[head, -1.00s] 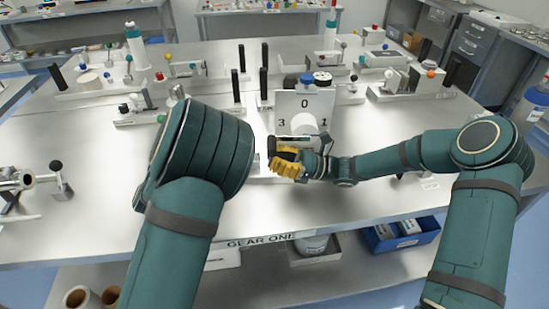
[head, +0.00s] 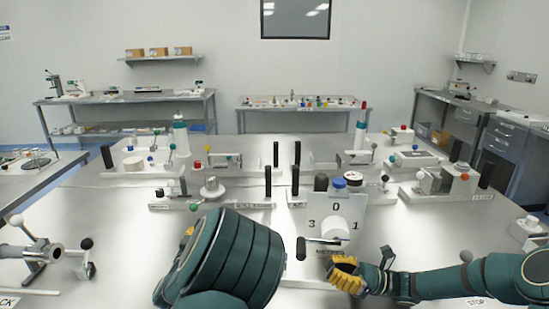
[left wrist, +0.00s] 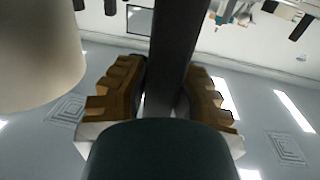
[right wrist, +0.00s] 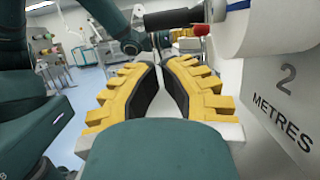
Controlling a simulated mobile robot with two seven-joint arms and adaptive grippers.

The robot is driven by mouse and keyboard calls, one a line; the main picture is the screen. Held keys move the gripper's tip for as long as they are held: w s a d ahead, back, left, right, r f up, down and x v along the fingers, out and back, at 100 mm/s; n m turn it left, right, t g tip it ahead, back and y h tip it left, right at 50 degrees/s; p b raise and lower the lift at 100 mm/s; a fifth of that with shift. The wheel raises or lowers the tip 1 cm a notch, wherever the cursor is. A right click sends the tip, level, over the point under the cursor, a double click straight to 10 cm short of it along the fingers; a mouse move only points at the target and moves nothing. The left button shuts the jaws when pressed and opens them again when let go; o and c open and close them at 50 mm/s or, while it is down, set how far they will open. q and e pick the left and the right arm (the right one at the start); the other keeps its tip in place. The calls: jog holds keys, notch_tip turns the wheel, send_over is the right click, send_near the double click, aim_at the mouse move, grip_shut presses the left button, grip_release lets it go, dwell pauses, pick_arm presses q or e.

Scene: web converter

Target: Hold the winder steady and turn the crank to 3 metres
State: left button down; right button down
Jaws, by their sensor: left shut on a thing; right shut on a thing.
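The winder has a white panel (head: 343,203) marked 0, 1 and 3, with a white roll (head: 335,230) in front. Its crank with black handle (head: 302,249) points left. In the right wrist view the panel's "2 METRES" face (right wrist: 285,105) is at right, and the dark handle (right wrist: 172,18) is above the fingertips. My right gripper (head: 343,272) is below and right of the handle, jaws nearly together; what they grip is hidden. My left gripper (left wrist: 170,90) is shut on a dark bar (left wrist: 176,35); in the head view my left forearm mostly hides this gripper.
Black posts (head: 296,168) and other fixtures with coloured knobs stand behind the winder. A crank fixture (head: 57,247) is at the left front. Bare steel tabletop (head: 130,235) lies left of my left forearm. Further benches stand along the back wall.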

pick_arm(q)
jog(key=shift+a+r, duration=0.2)
jog(key=c, duration=0.9)
grip_release()
jog(key=shift+o, duration=0.2)
jog(key=shift+d, duration=0.1)
jog(key=s+a, duration=0.1)
jog(key=s, duration=1.1)
jog(key=shift+a, duration=0.2)
jog(key=shift+w, duration=0.1)
